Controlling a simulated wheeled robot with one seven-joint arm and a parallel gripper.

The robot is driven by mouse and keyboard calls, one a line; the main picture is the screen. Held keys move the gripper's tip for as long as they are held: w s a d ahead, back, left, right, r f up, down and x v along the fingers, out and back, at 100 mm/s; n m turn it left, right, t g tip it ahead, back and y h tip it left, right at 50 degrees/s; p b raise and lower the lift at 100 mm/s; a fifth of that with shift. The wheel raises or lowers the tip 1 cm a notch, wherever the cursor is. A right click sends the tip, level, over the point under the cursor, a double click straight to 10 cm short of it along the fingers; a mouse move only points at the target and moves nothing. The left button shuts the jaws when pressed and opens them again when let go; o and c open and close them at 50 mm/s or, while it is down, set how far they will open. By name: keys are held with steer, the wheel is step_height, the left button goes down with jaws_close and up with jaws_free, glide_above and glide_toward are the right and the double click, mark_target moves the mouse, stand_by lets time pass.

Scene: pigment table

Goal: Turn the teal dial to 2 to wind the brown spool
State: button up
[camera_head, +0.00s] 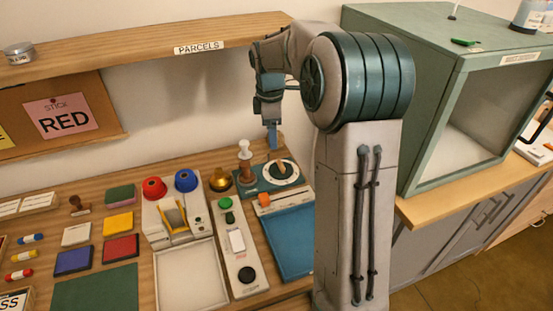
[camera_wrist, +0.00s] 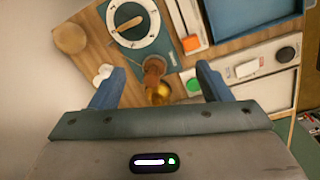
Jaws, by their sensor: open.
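The teal dial (camera_head: 262,185) is a teal plate with a round white face and a brown wooden pointer bar; it also shows in the wrist view (camera_wrist: 113,8). There the bar slants from lower left to upper right; the face marks are too small to read. A brown turned piece (camera_head: 245,172), perhaps the spool, stands left of the dial; a brown piece also shows between my fingers in the wrist view (camera_wrist: 154,68). My gripper (camera_head: 272,138) is open and empty above the back of the dial; its two fingers (camera_wrist: 160,88) show apart in the wrist view.
A brass piece (camera_head: 219,180) stands left of the brown one. An orange slider (camera_head: 264,198) and a blue tray (camera_head: 290,240) lie in front of the dial. A white panel with a green button (camera_head: 225,203) is to the left. A green box (camera_head: 415,90) stands right.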

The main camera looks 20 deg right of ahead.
mark_target(281, 163)
steer(key=w+d+f+n, duration=0.4)
steer(key=w+d+f, duration=0.1)
steer(key=w+f, duration=0.1)
steer(key=shift+y, duration=0.3)
step_height(281, 163, down, 12)
steer(key=shift+w, duration=0.15)
steer(key=c, duration=1)
